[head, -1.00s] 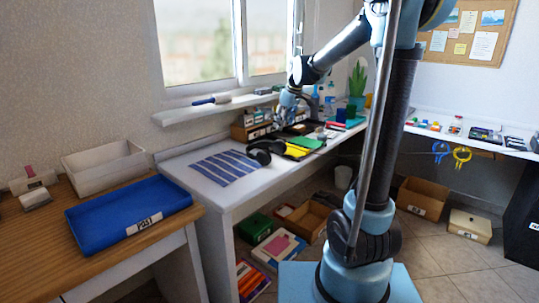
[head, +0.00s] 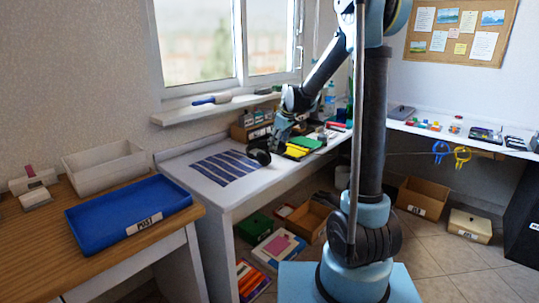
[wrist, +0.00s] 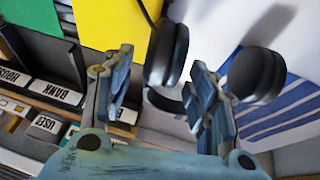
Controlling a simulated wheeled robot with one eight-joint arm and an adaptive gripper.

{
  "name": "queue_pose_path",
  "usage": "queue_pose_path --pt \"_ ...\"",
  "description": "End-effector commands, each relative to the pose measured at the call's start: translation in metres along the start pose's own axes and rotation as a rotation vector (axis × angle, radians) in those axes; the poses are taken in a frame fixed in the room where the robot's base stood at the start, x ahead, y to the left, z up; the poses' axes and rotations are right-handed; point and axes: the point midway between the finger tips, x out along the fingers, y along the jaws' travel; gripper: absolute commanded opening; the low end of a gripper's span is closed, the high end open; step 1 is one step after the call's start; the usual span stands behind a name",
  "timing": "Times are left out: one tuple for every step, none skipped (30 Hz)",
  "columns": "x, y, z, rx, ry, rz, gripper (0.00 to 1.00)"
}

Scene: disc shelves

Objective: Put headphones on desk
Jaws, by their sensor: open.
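Black headphones (head: 263,157) lie on the white desk (head: 232,202), beside the right end of a blue striped mat. My gripper (head: 274,142) is low over the desk, right at the headphones, and partly hides them in the head view. In the wrist view the headphones show as two dark ear cups, one near cup (wrist: 166,54) and one to the right (wrist: 257,75). My gripper (wrist: 160,62) is open there, with the near cup in line with the gap between its fingers. I cannot tell whether the fingers touch it. Part of the headband is hidden.
The blue striped mat (head: 226,166) lies left of the headphones. Yellow and green folders (head: 301,147) lie to the right. A labelled wooden organizer (head: 252,128) stands at the wall behind. A blue tray (head: 130,218) sits on the wooden table at left.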

Motion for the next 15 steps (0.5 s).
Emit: queue_pose_path --pt "0.005 0.000 0.000 0.000 0.000 0.000 0.53" --pt "0.008 0.000 -0.001 0.000 0.000 0.000 0.53" --pt "0.011 0.000 0.000 0.000 0.000 0.000 0.53" --pt "0.013 0.000 0.000 0.000 0.000 0.000 0.53" --pt "0.015 0.000 0.000 0.000 0.000 0.000 0.53" --pt "0.016 0.000 0.000 0.000 0.000 0.000 0.53" --pt "0.016 0.000 0.000 0.000 0.000 0.000 0.53" --pt "0.017 0.000 0.000 0.000 0.000 0.000 0.53" --pt "0.017 0.000 0.000 0.000 0.000 0.000 0.53" --pt "0.017 0.000 0.000 0.000 0.000 0.000 0.53" --pt "0.017 0.000 0.000 0.000 0.000 0.000 0.53" --pt "0.017 0.000 0.000 0.000 0.000 0.000 0.53" --pt "0.017 0.000 0.000 0.000 0.000 0.000 0.53" --pt "0.017 0.000 0.000 0.000 0.000 0.000 0.53" --pt "0.017 0.000 0.000 0.000 0.000 0.000 0.43"
